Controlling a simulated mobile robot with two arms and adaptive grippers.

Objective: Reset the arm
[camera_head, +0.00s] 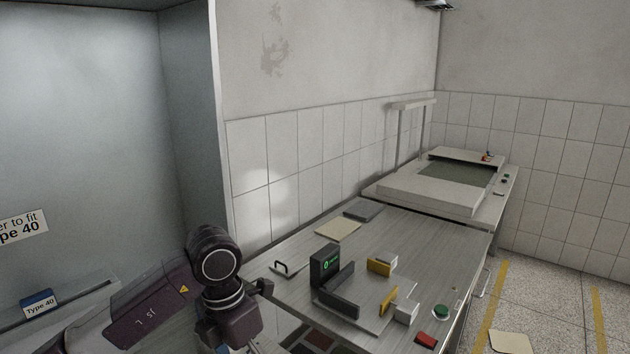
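My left arm comes in from the lower left, with its dark wrist in front of the table's near left end. Only a small part of my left gripper (256,346) shows at the bottom edge. Its fingertips are cut off, so I cannot see whether it is open or holds anything. My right arm and gripper are not in view. A tan sheet (338,229) and a grey sheet or pad (363,211) lie flat at the back of the metal table (440,245).
A large flat machine (440,190) stands behind. A cabinet (190,110) rises at left. A pale sheet (511,342) lies on the floor.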

